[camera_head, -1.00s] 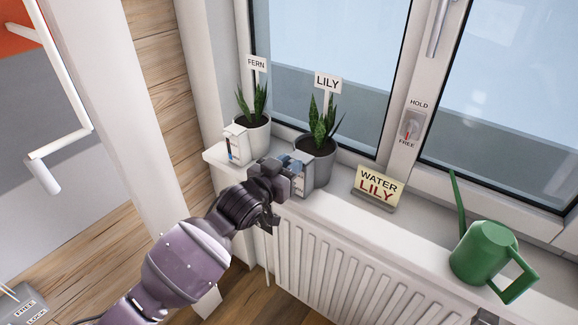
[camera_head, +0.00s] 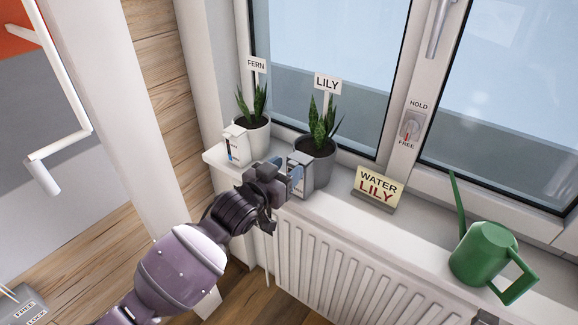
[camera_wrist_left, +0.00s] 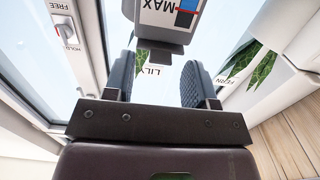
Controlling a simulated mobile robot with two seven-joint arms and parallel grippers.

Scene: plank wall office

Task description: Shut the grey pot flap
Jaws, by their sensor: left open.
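The grey pot (camera_head: 317,170) holds a spiky plant with a LILY sign and stands on the window sill. A grey box with a gauge (camera_head: 300,174) sits on its front; its MAX label (camera_wrist_left: 165,18) shows in the left wrist view. I cannot tell for sure which part is the flap, or whether it is open or shut. My left gripper (camera_head: 287,171) is open and empty, just in front of this box. In the left wrist view its two blue-grey fingers (camera_wrist_left: 158,78) stand apart, with the box ahead of them. My right gripper is not in view.
A white FERN pot (camera_head: 255,135) with a similar gauge box (camera_head: 235,146) stands to the left. A WATER LILY sign (camera_head: 377,187) and a green watering can (camera_head: 483,253) are to the right on the sill (camera_head: 420,228). A HOLD/FREE knob (camera_head: 411,126) is on the window frame.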

